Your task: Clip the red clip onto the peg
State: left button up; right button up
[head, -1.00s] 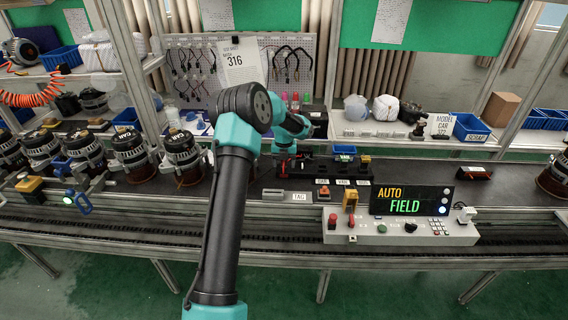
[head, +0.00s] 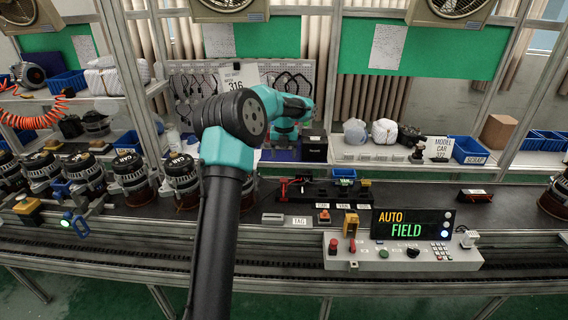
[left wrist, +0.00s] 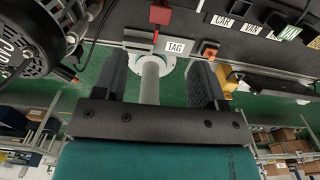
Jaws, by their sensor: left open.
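A small red piece (head: 284,188), which looks like the red clip, stands at the left end of a black rack on the bench. A red block also shows at the top of the left wrist view (left wrist: 160,14). I cannot single out the peg. My right gripper is not in view.
A control box (head: 400,252) with a lit display stands at the front right. A TAG label (head: 299,221) lies on the front edge. Alternators (head: 130,175) line the left side. A pegboard (head: 180,85) with hanging leads is behind. The bench right of the rack is mostly clear.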

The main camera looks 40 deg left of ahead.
pick_arm(q)
jog(key=shift+r, duration=0.55)
dwell(0.5)
